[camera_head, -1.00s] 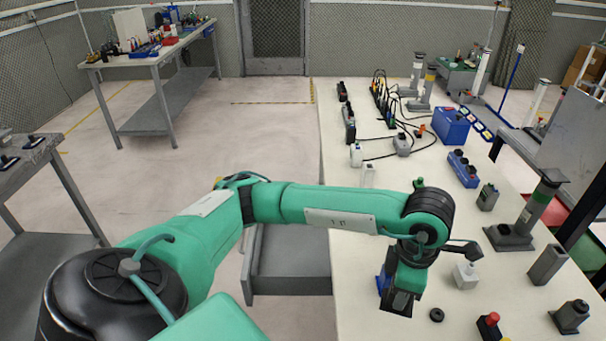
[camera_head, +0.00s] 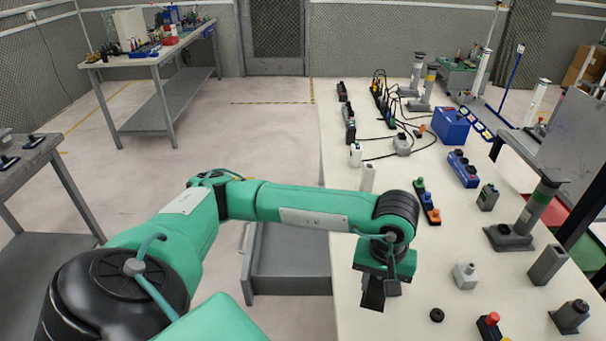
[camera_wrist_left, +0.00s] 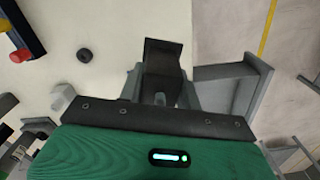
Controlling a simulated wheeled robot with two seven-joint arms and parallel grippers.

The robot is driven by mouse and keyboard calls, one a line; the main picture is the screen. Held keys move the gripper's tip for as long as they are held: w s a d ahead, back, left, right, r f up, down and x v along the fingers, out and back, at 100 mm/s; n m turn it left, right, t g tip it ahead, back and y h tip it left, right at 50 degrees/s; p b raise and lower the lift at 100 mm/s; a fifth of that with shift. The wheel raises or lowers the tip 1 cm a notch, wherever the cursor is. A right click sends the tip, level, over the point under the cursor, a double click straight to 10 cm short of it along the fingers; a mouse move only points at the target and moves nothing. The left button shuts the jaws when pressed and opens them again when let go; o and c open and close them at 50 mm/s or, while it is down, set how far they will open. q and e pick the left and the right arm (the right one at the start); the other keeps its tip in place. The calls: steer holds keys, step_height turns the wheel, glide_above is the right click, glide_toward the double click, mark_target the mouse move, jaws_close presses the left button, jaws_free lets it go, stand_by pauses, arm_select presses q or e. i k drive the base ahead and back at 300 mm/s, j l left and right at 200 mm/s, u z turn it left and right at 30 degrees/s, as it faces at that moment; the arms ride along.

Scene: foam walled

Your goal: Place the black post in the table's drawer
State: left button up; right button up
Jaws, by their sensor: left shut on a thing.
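The black post (camera_wrist_left: 163,58) is between the grey fingers of my left gripper (camera_wrist_left: 160,92) in the left wrist view. In the head view, my left gripper (camera_head: 374,275) is over the table's left side, shut on the dark post (camera_head: 373,296), whose end points down. The table's drawer (camera_head: 290,284) is grey and pulled open on the table's left side. It also shows in the left wrist view (camera_wrist_left: 232,72), to the right of the held post. My forearm hides part of the drawer. The right gripper is not in view.
The white tabletop (camera_head: 400,325) holds a small black ring (camera_head: 437,315), a light grey block (camera_head: 466,276), a red-buttoned box (camera_head: 489,322) and a dark post on a base (camera_head: 571,315). A strip with colored buttons (camera_head: 427,202) lies behind the gripper.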

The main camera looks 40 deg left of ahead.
mark_target(303, 248)
steer(key=k+j, duration=0.3)
steer(key=j, duration=0.25)
steer(key=i+j+z, duration=0.1)
steer(key=j, duration=0.75)
steer(key=i+j+z, duration=0.1)
steer(key=j, duration=0.8)
steer(key=i+j, duration=0.3)
steer(key=i, duration=0.2)
